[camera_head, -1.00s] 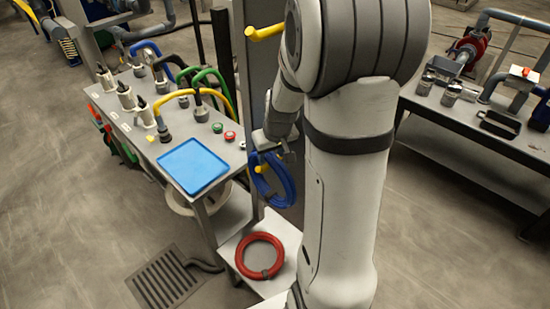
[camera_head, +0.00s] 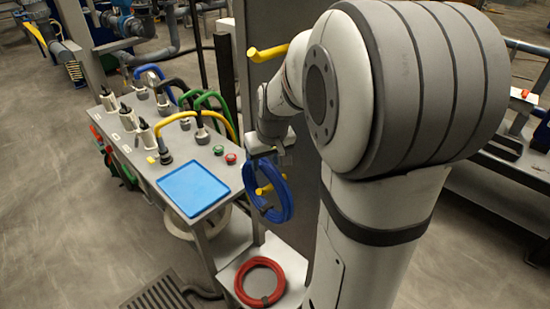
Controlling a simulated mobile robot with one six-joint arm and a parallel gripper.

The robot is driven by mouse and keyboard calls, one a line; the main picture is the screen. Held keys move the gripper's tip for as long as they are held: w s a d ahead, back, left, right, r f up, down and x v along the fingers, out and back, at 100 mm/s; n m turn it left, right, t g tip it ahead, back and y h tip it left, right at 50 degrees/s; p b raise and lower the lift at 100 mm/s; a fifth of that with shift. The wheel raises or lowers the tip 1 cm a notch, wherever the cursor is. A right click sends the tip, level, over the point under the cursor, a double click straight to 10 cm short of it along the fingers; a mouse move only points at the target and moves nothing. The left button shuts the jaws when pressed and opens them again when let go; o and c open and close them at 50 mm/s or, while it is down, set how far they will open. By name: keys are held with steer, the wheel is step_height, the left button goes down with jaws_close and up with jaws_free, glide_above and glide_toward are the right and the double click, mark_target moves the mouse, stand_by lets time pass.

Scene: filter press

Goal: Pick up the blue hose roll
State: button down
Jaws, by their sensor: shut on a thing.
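The blue hose roll (camera_head: 286,198) is a coil that hangs upright beside the grey panel, to the right of the bench's blue tray. My gripper (camera_head: 268,155) is at the top of the roll and is shut on it; the fingers are small and partly hidden by the roll and my wrist. A yellow peg (camera_head: 270,187) shows within the roll's ring. I cannot tell whether the roll still rests on this peg.
A second yellow peg (camera_head: 268,53) sticks out higher on the panel (camera_head: 254,90) and is bare. A red hose roll (camera_head: 260,282) lies on a low white shelf below. The bench holds a blue tray (camera_head: 194,188), buttons and several coloured hoses. Open floor lies at left.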

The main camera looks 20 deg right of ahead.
steer(key=s+a+b, duration=0.1)
steer(key=s+a, duration=0.2)
steer(key=a, duration=0.5)
steer(key=s+a+b, duration=0.2)
steer(key=s+a, duration=0.1)
steer(key=a, duration=0.5)
steer(key=shift+s+a, duration=0.25)
steer(key=shift+s, duration=0.15)
